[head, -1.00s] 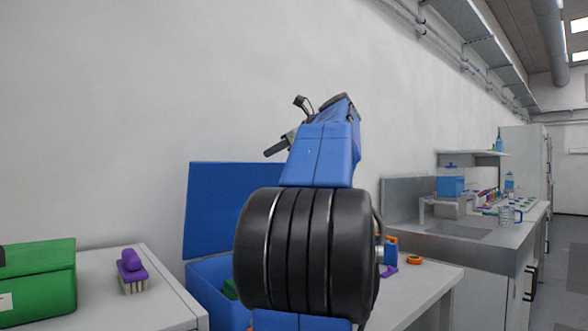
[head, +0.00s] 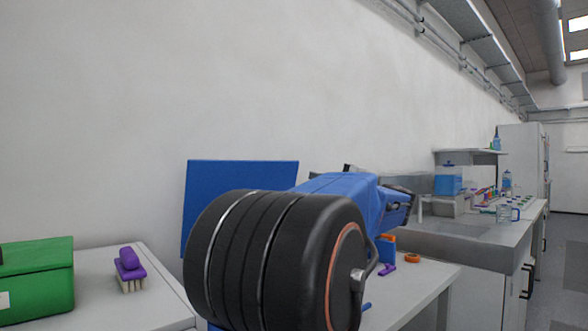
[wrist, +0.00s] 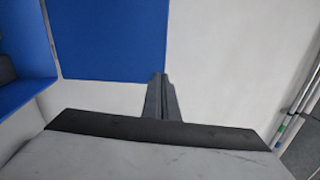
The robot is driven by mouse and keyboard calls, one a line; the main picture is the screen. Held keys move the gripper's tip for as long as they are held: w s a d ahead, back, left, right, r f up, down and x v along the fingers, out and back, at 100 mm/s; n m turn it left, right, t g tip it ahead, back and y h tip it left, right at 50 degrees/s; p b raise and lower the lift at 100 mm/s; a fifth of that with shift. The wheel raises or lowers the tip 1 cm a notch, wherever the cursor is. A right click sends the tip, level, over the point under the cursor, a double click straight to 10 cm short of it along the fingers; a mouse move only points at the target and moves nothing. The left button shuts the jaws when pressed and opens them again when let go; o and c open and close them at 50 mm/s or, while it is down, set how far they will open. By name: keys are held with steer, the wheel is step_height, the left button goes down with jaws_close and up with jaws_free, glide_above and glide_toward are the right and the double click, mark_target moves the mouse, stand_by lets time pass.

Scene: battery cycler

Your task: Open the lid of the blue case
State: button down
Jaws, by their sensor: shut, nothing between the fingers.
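The blue case's lid (head: 240,185) stands raised, close to upright, near the wall in the head view. The case's body is almost wholly hidden behind my arm there. In the wrist view the lid (wrist: 112,38) is a flat blue panel at the upper left, and blue case walls (wrist: 25,55) show at the left edge. My gripper (wrist: 160,80) is shut and empty. Its fingertips overlap the lid's lower right edge in the picture; I cannot tell whether they touch it. In the head view my fingertips are hidden by my arm.
A green box (head: 38,278) and a purple-handled brush (head: 130,268) sit on the grey cabinet at the left. An orange ring (head: 412,258) and small purple and blue items lie on the bench at the right. A sink counter (head: 470,245) stands beyond.

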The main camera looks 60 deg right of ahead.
mark_target(287, 164)
steer(key=shift+h, duration=0.5)
steer(key=x, duration=1.2)
steer(key=shift+w+d+r, duration=0.1)
steer(key=shift+w+d, duration=0.1)
steer(key=shift+d, duration=0.25)
steer(key=w+d+r+g+y, duration=0.1)
steer(key=w+d+r+g, duration=0.1)
steer(key=w, duration=0.9)
steer(key=shift+d+r+g, duration=0.2)
steer(key=shift+d+g, duration=0.1)
steer(key=shift+n, duration=0.3)
